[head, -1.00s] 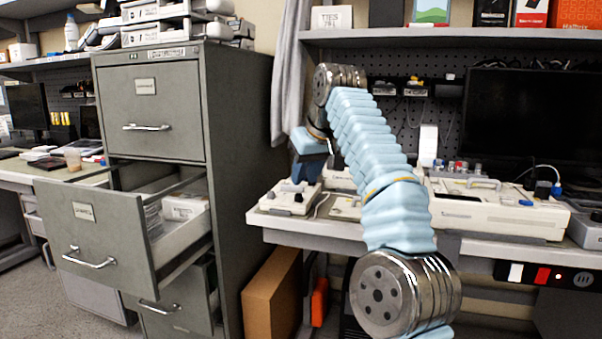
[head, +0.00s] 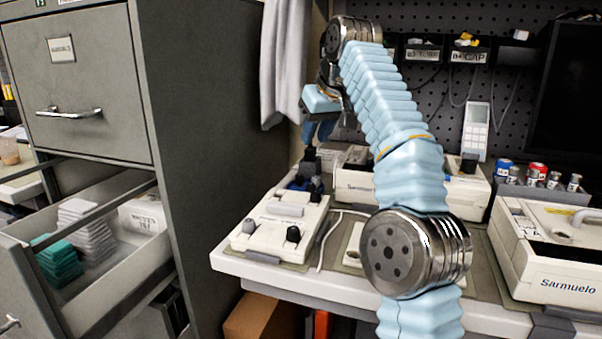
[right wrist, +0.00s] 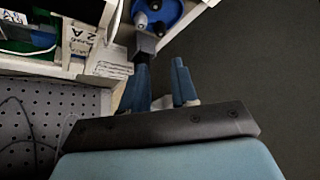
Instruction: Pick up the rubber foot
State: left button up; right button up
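I take the rubber foot to be one of the small dark pegs; I cannot tell which. A black peg (head: 293,234) and a grey one (head: 249,226) stand on the white device (head: 268,246). My right gripper (head: 318,138) points down above the device's back end. Its blue fingers are apart in the right wrist view (right wrist: 163,80). A dark grey block (right wrist: 147,44) shows at the left finger's tip; I cannot tell whether they touch. Beyond it is a blue round dish (right wrist: 172,14) with small dark and grey pieces. My left gripper is out of view.
A grey filing cabinet (head: 200,130) with an open drawer (head: 120,285) stands left of the bench. A Sarmuelo pump (head: 550,282) sits at the right. Small bottles (head: 537,172) and a white handset (head: 476,130) are behind. A white cable (head: 328,238) lies beside the white device.

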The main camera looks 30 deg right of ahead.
send_near(300, 175)
jog(key=x, duration=0.3)
jog(key=shift+w+d+r, duration=0.1)
jog(key=shift+w+r, duration=0.1)
jog(key=shift+w, duration=0.05)
jog(key=x, duration=0.6)
jog(key=shift+s, duration=0.25)
grip_shut()
